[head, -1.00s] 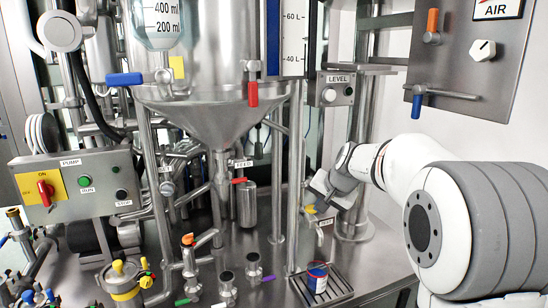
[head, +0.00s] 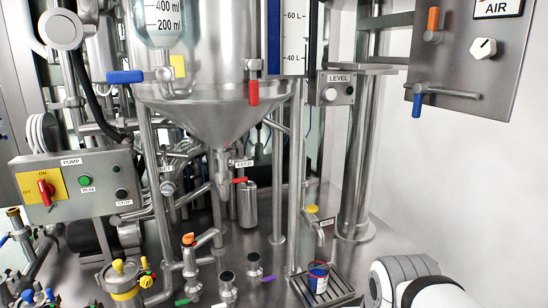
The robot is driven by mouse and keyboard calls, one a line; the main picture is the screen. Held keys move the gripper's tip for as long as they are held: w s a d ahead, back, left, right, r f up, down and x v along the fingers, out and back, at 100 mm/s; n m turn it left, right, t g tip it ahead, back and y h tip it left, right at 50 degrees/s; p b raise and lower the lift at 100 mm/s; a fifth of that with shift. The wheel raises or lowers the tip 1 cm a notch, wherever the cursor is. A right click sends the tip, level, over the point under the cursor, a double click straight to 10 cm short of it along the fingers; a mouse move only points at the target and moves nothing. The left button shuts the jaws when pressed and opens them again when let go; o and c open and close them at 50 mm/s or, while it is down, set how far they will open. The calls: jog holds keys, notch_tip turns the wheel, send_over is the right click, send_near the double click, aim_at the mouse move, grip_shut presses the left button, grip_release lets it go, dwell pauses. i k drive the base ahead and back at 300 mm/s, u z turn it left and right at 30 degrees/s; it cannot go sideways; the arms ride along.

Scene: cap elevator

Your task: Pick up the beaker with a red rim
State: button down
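The beaker with a red rim (head: 318,279) stands upright on the drip tray (head: 345,290) at the bottom of the head view, right of centre. It is small, with a dark blue body and a red edge at the top. It stands below a small tap (head: 321,232) with a yellow knob. Only a white and grey part of my arm shows at the bottom right, to the right of the tray. My gripper is outside the picture, so I cannot see its fingers.
Several valves and pipes crowd the left, with a purple-handled valve (head: 254,270) left of the tray. A steel post (head: 357,160) stands behind the tray. A steel panel (head: 465,60) with a blue handle hangs at the upper right. The white wall below the panel is bare.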

aim_at(319, 272)
jog(key=z, duration=0.1)
jog(key=k, duration=0.55)
jog(key=u, duration=0.95)
jog(key=i, duration=0.15)
jog(key=z, duration=0.95)
